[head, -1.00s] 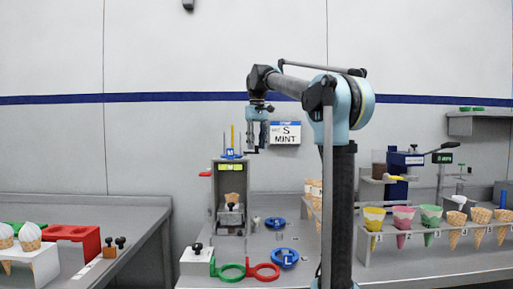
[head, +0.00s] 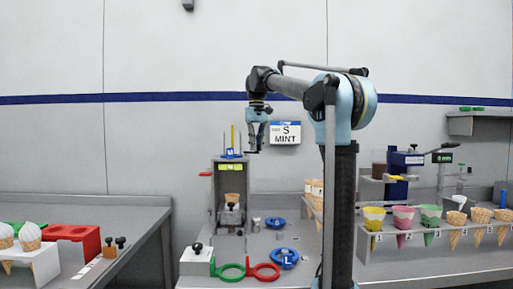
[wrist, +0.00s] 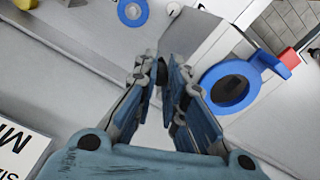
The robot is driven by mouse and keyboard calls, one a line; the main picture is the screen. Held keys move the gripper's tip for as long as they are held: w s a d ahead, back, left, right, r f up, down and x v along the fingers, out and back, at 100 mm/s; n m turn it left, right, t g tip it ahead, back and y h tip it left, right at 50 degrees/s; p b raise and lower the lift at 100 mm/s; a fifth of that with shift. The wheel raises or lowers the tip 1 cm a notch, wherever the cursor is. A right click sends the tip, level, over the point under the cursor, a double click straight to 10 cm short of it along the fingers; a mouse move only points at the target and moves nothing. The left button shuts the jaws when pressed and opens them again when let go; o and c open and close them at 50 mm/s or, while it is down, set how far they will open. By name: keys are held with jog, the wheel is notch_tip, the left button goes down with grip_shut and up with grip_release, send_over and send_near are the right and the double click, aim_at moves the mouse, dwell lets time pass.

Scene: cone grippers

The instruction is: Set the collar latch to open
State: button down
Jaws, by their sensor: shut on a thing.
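The blue M collar (head: 231,154) sits on top of the grey stand (head: 218,163). In the wrist view a blue ring (wrist: 211,100) with a dark centre shows at the right, with a red block (wrist: 289,57) beside it. A red piece (head: 205,174) juts from the stand's left side; I cannot tell whether it is the latch or how it is set. My gripper (head: 252,151) hangs right of the collar, apart from it. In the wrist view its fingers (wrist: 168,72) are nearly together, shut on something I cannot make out.
Blue S (head: 275,224) and L (head: 285,258) collars lie on the counter. Green (head: 228,272) and red (head: 263,272) rings are at the front edge. A cone rack (head: 430,250) stands right. The S MINT sign (head: 285,133) is on the wall near my gripper.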

jog(key=c, duration=1.6)
grip_release()
jog(key=shift+r, duration=0.1)
notch_tip(320, 180, up, 12)
